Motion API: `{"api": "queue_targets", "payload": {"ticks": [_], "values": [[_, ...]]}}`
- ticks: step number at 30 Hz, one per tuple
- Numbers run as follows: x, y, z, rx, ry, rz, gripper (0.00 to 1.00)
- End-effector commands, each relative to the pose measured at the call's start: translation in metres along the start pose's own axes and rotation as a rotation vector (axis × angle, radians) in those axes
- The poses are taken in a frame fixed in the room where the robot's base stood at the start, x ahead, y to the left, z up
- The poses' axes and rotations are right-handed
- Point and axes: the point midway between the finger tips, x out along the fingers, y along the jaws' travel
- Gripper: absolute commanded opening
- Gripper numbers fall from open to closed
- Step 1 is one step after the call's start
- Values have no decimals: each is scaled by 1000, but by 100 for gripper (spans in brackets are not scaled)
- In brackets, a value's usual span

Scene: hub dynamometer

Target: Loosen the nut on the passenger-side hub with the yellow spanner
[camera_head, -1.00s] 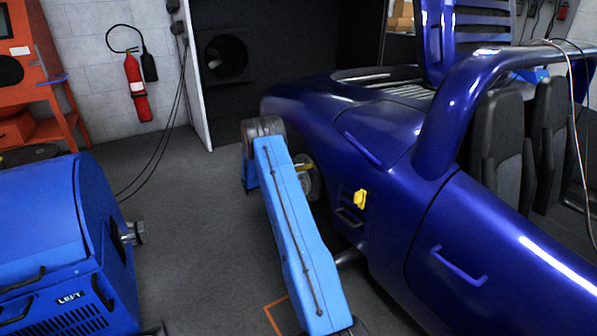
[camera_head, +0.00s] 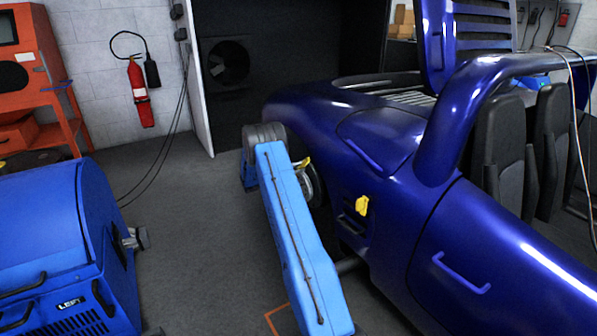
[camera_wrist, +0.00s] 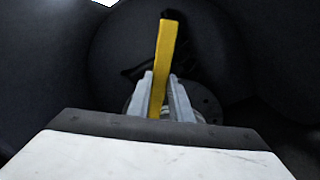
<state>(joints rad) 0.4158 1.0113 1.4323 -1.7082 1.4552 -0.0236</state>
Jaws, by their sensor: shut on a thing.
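The yellow spanner (camera_wrist: 166,60) stands nearly upright in the wrist view, its lower part between the two grey fingers of my gripper (camera_wrist: 160,78). My gripper is shut on it. In the head view a short piece of the yellow spanner (camera_head: 303,163) shows past my blue arm, in front of the hub (camera_head: 311,186) on the car's side. A round hub face with holes (camera_wrist: 207,100) shows partly behind the fingers in the wrist view. The nut cannot be made out, and whether the spanner sits on it cannot be told.
The blue car (camera_head: 490,245) fills the right side, with a small yellow item (camera_head: 362,206) on its flank. A blue dynamometer unit marked LEFT (camera_head: 50,230) stands at the left, its shaft toward the car. Grey floor (camera_head: 195,240) lies free between them.

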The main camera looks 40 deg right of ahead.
Motion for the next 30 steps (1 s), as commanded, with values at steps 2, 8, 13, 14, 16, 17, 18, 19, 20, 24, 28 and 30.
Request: {"api": "queue_targets", "payload": {"ticks": [2,8,13,14,16,17,18,19,20,24,28,30], "values": [[-1,10,-1,-45,2,3,0],[-1,26,-2,-150,2,4,0],[-1,29,-2,-175,2,4,0],[-1,29,-2,-175,2,4,0],[-1,29,-2,-174,2,3,0],[-1,29,-2,-174,2,3,0],[-1,29,-2,-174,2,3,0],[-1,29,-2,-175,2,3,0],[-1,29,-2,-178,2,3,0],[-1,38,-6,-234,2,3,0],[-2,50,-10,-315,2,3,0],[-2,55,-11,-353,3,3,0]]}}
